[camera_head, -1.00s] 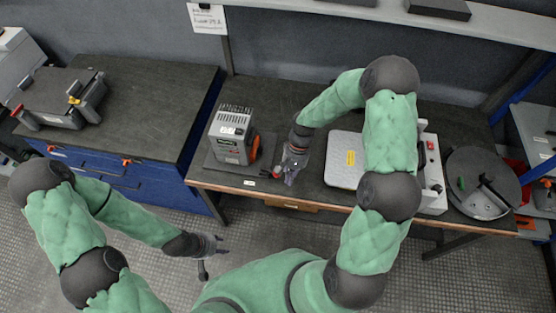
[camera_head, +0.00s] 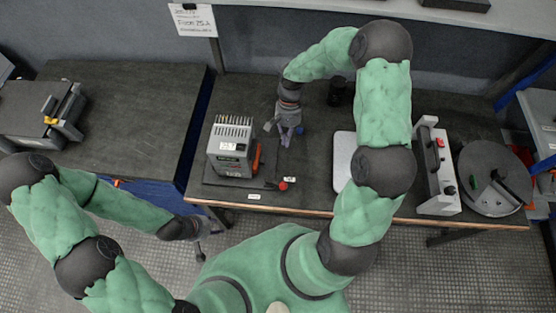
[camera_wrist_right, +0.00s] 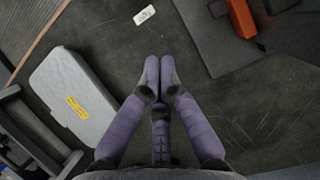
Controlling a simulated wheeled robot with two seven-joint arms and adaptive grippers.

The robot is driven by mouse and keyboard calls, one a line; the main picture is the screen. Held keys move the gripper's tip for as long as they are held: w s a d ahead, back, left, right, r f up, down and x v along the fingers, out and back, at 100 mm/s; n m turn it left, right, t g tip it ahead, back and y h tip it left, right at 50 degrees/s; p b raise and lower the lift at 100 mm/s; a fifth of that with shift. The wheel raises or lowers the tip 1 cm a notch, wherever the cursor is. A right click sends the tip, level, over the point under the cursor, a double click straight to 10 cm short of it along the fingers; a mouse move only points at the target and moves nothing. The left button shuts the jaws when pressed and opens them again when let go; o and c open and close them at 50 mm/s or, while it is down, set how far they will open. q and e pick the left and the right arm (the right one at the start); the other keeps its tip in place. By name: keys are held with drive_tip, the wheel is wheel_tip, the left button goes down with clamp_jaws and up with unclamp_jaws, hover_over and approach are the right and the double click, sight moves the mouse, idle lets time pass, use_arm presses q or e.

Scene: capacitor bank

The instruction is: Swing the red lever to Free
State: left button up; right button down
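The grey capacitor unit (camera_head: 231,147) stands on a dark base plate on the bench. A small red knob (camera_head: 282,186), which looks like the end of the red lever, sits at the plate's front right corner beside a white label (camera_head: 289,179). An orange-red handle (camera_head: 256,158) is on the unit's right side; part of it shows in the right wrist view (camera_wrist_right: 242,18). My right gripper (camera_head: 287,138) is behind the knob, apart from it and right of the unit. Its fingers are together and empty (camera_wrist_right: 160,62). My left gripper (camera_head: 203,225) hangs before the bench; its fingers are unclear.
A pale flat panel (camera_wrist_right: 72,97) lies on the bench, partly behind my right arm in the head view. A grey box with a red button (camera_head: 437,170) and a round dark disc (camera_head: 493,175) stand further right. A second bench (camera_head: 130,115) is at left.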

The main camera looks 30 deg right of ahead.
sight(278, 183)
drive_tip(key=x, duration=0.3)
drive_tip(key=b+x, duration=0.1)
drive_tip(key=x, duration=0.3)
drive_tip(key=b+x, duration=0.1)
drive_tip(key=x, duration=0.2)
drive_tip(key=shift+s+f, duration=0.1)
drive_tip(key=shift+s, duration=0.3)
use_arm(q)
drive_tip(key=shift+s+f+b, duration=0.25)
drive_tip(key=shift+f+b, duration=0.15)
drive_tip(key=shift+f, duration=0.9)
use_arm(e)
drive_tip(key=shift+s+a, duration=0.55)
drive_tip(key=shift+s, duration=0.25)
drive_tip(key=shift+s+a, duration=0.55)
drive_tip(key=shift+s, duration=0.2)
use_arm(q)
drive_tip(key=shift+d, duration=0.1)
use_arm(e)
drive_tip(key=shift+s+a+m, duration=0.1)
drive_tip(key=shift+m, duration=0.2)
use_arm(q)
drive_tip(key=shift+d, duration=0.3)
use_arm(e)
drive_tip(key=shift+s, duration=0.1)
